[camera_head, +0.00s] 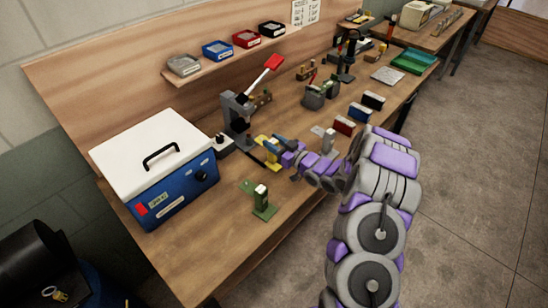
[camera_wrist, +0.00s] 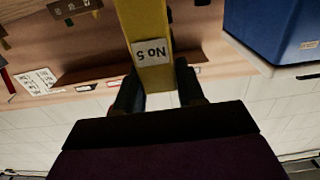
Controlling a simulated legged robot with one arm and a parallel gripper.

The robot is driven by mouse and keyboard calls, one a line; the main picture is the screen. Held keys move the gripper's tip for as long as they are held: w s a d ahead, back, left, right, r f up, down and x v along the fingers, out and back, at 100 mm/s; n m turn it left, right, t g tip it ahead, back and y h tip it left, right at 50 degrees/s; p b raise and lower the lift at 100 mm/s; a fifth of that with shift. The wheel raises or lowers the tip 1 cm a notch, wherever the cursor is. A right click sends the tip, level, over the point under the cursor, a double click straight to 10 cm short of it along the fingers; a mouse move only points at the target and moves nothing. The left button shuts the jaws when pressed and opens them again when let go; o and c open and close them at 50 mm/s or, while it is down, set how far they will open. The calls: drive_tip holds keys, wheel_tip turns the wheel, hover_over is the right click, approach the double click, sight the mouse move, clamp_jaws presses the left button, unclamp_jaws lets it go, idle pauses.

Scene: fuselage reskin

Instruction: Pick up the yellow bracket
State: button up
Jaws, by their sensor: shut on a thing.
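The yellow bracket (camera_head: 264,150) shows at the end of my arm in the head view, partly hidden by my gripper (camera_head: 275,149). In the wrist view the yellow bracket (camera_wrist: 147,25) is a long yellow piece with a white "No 5" label, upside down in the picture. The dark fingers of my gripper (camera_wrist: 158,88) are on either side of its near end, shut on it. I cannot tell whether the bracket touches the bench.
A blue box with a white lid (camera_head: 155,155) stands left of my gripper. A grey press with a red handle (camera_head: 238,112) is just behind. A green bracket (camera_head: 264,205) stands in front on the wooden bench (camera_head: 200,250). Red, blue and black boxes lie to the right.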

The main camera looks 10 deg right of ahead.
clamp_jaws()
idle(0.4)
